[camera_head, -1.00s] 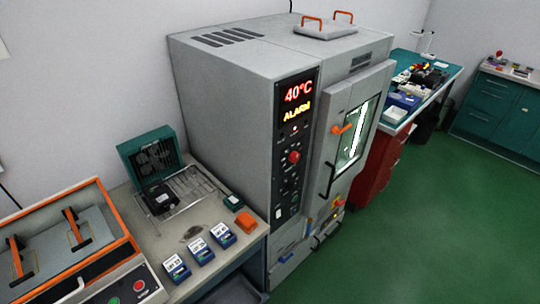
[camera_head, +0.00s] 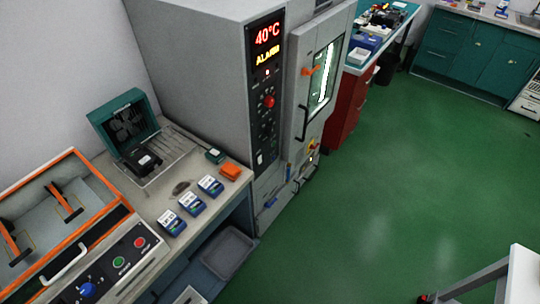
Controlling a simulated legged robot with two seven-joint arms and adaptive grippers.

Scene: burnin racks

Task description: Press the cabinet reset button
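The grey cabinet (camera_head: 200,60) stands against the wall, left of the picture's middle. Its black control panel (camera_head: 264,95) shows a red "40°C" and a yellow "ALARM" on the display (camera_head: 267,44). A red round button (camera_head: 269,102) sits on the panel below the display, with small dark controls around it. Which of them is the reset button cannot be read. Neither of my grippers is in the picture.
A bench (camera_head: 178,190) left of the cabinet holds a teal open case (camera_head: 128,118), several blue-and-white boxes (camera_head: 191,204) and an orange block (camera_head: 230,171). An orange-framed machine (camera_head: 75,230) is at lower left.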

